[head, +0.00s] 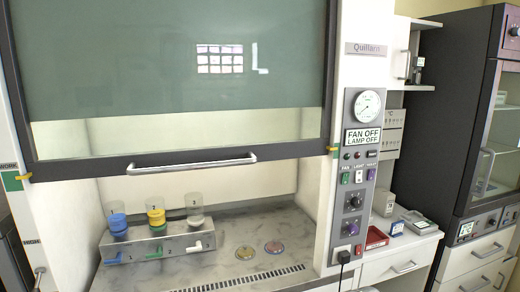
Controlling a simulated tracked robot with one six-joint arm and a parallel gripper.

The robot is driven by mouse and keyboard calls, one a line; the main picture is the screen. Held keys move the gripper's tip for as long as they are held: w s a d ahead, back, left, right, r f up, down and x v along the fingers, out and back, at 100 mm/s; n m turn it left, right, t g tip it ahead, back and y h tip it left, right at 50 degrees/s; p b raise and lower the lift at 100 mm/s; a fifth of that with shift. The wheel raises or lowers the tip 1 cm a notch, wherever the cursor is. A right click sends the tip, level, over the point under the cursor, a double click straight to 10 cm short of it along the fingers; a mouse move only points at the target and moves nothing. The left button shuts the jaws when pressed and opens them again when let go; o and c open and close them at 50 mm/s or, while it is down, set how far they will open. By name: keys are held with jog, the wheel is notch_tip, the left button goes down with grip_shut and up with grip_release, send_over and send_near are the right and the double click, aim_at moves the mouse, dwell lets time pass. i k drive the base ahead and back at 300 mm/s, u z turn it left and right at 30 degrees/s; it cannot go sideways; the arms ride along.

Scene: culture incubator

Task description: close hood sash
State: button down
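The hood sash (65,167) is a dark-framed glass panel in the head view. It is raised part way, with an open gap between its lower bar and the marble-look hood floor (226,222). A grey horizontal handle (192,163) runs along the middle of the lower bar. Yellow markers show at both ends of the bar, beside green labels on the side posts. My gripper is not in view.
A control panel (360,175) reads FAN OFF, LAMP OFF. A side counter (400,245) and dark incubator cabinet (490,130) stand right.

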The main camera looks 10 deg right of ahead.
aim_at(151, 162)
jog(key=u, duration=1.45)
jog(key=i, duration=0.95)
jog(key=z, duration=0.85)
